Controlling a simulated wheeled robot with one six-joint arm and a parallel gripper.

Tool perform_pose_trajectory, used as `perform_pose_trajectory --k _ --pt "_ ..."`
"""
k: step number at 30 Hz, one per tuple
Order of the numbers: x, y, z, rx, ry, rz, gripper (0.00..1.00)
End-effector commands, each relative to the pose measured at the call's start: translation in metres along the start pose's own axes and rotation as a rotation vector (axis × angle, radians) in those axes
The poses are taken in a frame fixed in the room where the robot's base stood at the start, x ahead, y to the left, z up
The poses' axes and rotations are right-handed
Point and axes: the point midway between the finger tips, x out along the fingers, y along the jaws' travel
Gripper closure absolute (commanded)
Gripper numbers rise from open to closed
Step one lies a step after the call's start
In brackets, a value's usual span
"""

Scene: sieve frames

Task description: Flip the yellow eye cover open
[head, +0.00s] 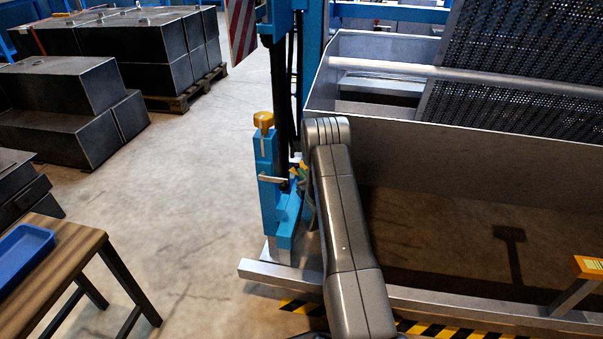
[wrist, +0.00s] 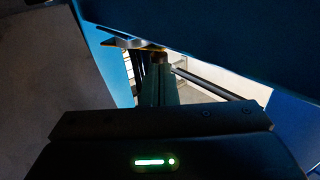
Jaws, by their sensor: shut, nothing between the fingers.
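A yellow cap (head: 263,119) sits on top of a blue post (head: 266,190) left of my arm in the head view. I cannot tell whether this is the eye cover or whether it is open. Small yellow parts (head: 299,171) show beside the post, close to my arm's end. In the wrist view my gripper (wrist: 160,60) is shut and empty between dark blue surfaces. A thin orange-yellow edge (wrist: 150,48) shows at its fingertips; contact is unclear. In the head view my own arm mostly hides the gripper.
A large grey metal trough (head: 450,150) with perforated dark screens (head: 520,50) stands at right. A metal rail (head: 285,275) and striped floor tape (head: 300,307) run below. A wooden table (head: 60,270) with a blue tray (head: 22,255) is at lower left. Open floor lies between.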

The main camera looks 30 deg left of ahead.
Motion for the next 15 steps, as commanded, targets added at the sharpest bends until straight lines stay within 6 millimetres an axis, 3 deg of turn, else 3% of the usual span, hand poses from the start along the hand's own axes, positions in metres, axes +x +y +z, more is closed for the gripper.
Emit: perform_pose_trajectory --k 5,15 --pt "0.0108 -0.0004 0.0001 0.000 0.000 -0.001 1.00" --pt "0.0119 -0.0004 0.0000 0.000 0.000 0.000 1.00"
